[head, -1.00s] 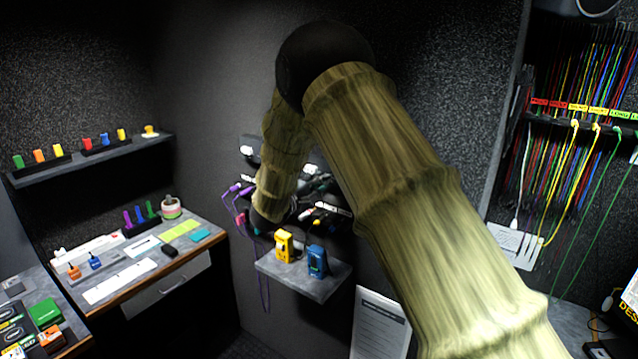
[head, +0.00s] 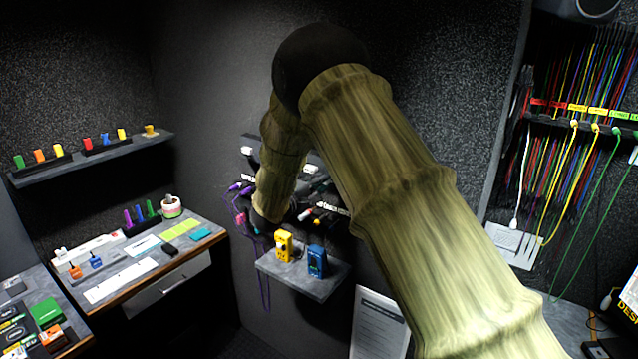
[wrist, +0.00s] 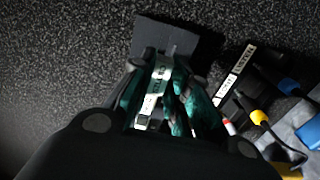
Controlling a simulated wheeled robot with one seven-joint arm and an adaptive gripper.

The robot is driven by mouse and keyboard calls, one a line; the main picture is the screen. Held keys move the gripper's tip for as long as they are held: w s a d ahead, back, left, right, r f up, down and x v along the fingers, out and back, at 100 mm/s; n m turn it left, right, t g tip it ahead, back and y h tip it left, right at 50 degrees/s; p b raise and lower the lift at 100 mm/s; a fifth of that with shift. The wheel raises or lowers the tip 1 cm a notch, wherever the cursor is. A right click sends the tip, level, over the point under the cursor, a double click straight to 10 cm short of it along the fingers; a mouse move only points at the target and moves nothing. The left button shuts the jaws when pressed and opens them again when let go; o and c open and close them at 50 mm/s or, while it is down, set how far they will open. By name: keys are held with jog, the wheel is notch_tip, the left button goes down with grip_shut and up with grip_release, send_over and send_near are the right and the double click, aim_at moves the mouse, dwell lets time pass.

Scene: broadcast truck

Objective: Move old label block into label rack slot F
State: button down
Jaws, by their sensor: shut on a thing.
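In the wrist view my gripper (wrist: 165,95) has its dark teal fingers closed around a small white lettered piece (wrist: 160,78), which I take to be the old label block; its lettering is too blurred to read. The fingers and the gripper body hide most of it. In the head view my gripper is small and dark in front of the wall, left of the yellow device, and what it holds cannot be made out. I cannot identify the label rack or slot F for certain in either view.
A small wall shelf (head: 318,284) holds a yellow device (head: 283,246) and a blue device (head: 317,261) close to my gripper. Cables and connectors hang on the wall beside it. A desk (head: 205,240) at left carries several small items. White lettered strips (wrist: 234,72) show in the wrist view.

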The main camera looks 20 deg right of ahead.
jog(key=shift+p+x, duration=0.4)
jog(key=shift+x, duration=1.65)
dwell(0.7)
jog(key=c, duration=1.3)
grip_release()
jog(key=v, duration=1.2)
